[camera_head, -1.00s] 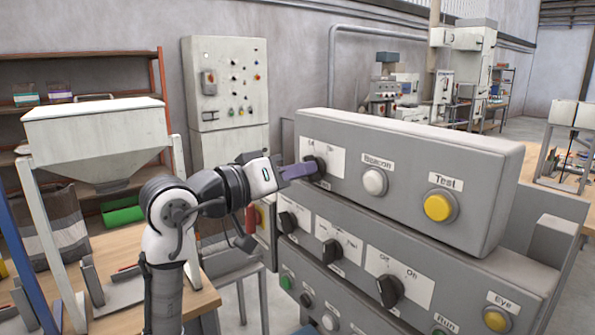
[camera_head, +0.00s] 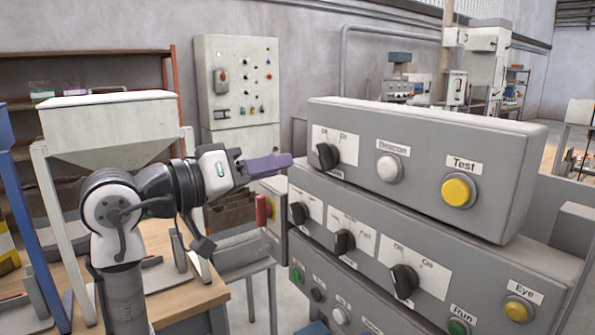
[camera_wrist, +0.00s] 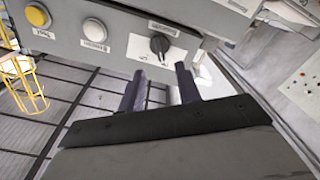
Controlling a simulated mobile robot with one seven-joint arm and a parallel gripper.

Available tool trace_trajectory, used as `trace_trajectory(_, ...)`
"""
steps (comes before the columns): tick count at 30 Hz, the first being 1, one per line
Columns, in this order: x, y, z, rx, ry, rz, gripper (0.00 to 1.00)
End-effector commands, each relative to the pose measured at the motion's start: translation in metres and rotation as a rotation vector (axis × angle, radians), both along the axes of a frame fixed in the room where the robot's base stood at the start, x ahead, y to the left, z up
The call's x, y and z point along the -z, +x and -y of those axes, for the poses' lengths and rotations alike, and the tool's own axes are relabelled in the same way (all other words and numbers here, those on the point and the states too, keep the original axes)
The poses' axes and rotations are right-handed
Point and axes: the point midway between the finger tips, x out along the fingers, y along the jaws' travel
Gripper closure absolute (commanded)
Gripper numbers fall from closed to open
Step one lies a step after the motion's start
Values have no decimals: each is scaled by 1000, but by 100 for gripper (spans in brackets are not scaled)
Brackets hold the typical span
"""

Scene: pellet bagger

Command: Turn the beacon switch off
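The beacon switch is a black rotary knob (camera_head: 326,157) on a white plate at the left end of the top grey control box (camera_head: 415,160). Its position labels are too small to read surely. A pale round lamp (camera_head: 389,169) labelled Beacon is right of it and looks unlit. My gripper (camera_head: 288,161) is left of the knob, in front of the box face and apart from it. In the wrist view the purple fingers (camera_wrist: 160,72) are spread with nothing between them, and the knob (camera_wrist: 158,45) shows beyond their tips.
A yellow Test button (camera_head: 458,191) sits right of the lamp. Lower boxes carry more black knobs (camera_head: 403,281) and a yellow Eye button (camera_head: 518,310). A red handle (camera_head: 263,210) is below my gripper. A hopper (camera_head: 110,130) stands behind my arm.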

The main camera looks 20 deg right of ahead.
Motion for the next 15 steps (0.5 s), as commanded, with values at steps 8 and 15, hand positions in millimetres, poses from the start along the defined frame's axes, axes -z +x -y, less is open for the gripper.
trace_trajectory(8,1,-16,-46,-1,-1,-1,66)
trace_trajectory(15,0,-20,-56,1,-1,-2,66)
